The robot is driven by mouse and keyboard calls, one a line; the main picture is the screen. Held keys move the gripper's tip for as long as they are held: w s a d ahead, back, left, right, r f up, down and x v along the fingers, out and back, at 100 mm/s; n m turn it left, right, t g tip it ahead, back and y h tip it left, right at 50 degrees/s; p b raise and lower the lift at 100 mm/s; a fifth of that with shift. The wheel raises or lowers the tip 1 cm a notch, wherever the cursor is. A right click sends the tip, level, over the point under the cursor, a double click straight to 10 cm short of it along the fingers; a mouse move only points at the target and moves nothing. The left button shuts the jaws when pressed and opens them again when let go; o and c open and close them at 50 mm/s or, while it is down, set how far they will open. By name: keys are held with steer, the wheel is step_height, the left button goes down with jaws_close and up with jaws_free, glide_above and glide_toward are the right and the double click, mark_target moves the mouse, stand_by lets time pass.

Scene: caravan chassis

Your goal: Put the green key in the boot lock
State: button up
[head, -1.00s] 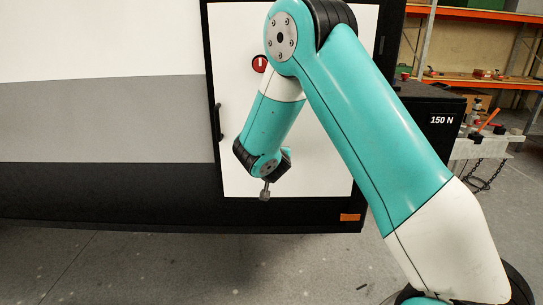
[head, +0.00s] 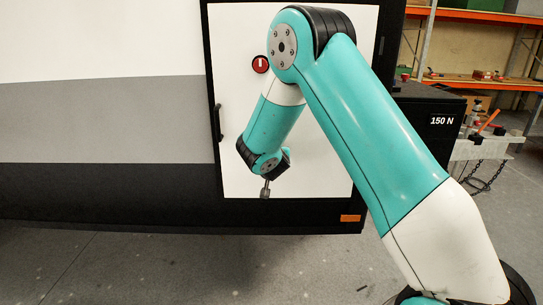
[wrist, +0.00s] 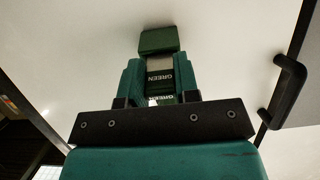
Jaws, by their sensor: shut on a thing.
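In the wrist view my gripper (wrist: 159,66) is shut on the green key (wrist: 160,78), which bears the word GREEN between the two fingers. A grey part and a dark green block show beyond the fingertips, in front of a pale panel. Whether they touch the panel cannot be told. In the head view my wrist hangs low in front of the white boot door (head: 236,172), and the key cannot be made out there. A red round fitting with a white upright slot (head: 260,64), perhaps the boot lock, sits high on the door, above my wrist.
A black handle (head: 218,121) stands out on the door's left edge; it also shows at right in the wrist view (wrist: 287,88). A black box marked 150 N (head: 441,121) and orange shelving (head: 470,13) are at the right.

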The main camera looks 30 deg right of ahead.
steer(key=shift+w+d+f, duration=0.2)
steer(key=shift+w+d, duration=0.05)
steer(key=shift+w, duration=0.2)
steer(key=o, duration=1)
steer(key=b+v, duration=0.6)
steer(key=v, duration=1.1)
steer(key=shift+s+a+r, duration=0.1)
steer(key=shift+s, duration=0.15)
steer(key=shift+c, duration=0.5)
